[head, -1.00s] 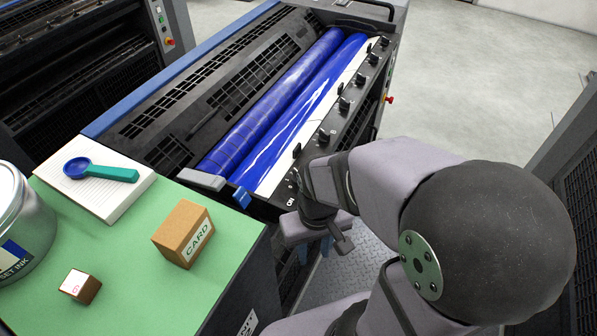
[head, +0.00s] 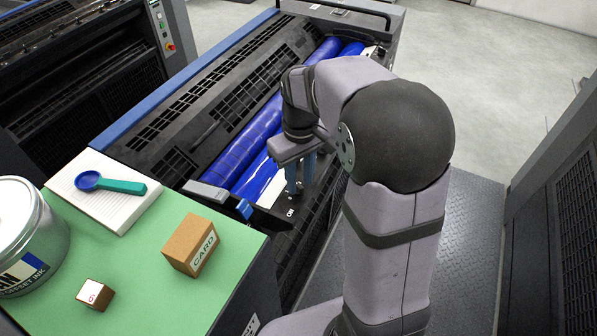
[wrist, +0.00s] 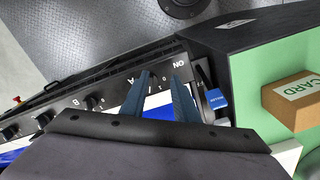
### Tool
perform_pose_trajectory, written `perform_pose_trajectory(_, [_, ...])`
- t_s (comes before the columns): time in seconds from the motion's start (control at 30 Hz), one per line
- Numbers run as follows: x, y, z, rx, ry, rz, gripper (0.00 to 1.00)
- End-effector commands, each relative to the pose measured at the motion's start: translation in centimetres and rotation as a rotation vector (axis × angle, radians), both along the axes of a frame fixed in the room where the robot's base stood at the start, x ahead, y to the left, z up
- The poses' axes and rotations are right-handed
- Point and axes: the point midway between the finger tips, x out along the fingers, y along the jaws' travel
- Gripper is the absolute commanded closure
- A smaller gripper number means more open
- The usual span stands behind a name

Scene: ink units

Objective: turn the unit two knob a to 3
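The black control strip (wrist: 118,88) of the ink unit runs along the blue rollers, with printed letters A and B and the word ON. My gripper (wrist: 163,76) is over the strip's ON end by the letter A, its two blue-grey fingers apart. In the head view my gripper (head: 301,188) points down at the near end of the strip. Knob A itself is not clear; the fingers seem to cover it, and its setting cannot be read. I cannot tell whether the fingers touch it. Knob B (wrist: 90,102) is visible farther along the strip.
More black knobs (wrist: 43,119) line the strip past B. A blue tab (wrist: 216,98) sits beside the ON end. A green-topped stand (head: 135,255) holds a CARD box (head: 188,243), an ink tin (head: 30,245), a small brown block (head: 95,294) and a scoop (head: 110,184) on a pad.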

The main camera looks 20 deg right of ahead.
Motion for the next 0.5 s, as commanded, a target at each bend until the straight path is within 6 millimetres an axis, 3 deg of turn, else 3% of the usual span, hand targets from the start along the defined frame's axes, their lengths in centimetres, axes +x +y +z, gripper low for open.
perform_pose_trajectory(0.03, [1.0, -0.2, 1.1, 0.001, 0.001, 0.017, 0.73])
perform_pose_trajectory(0.2, [2.9, -0.7, 2.3, 0.0, 0.0, 0.06, 0.73])
perform_pose_trajectory(0.5, [3.2, -0.8, 2.0, 0.001, 0.001, 0.07, 0.73])
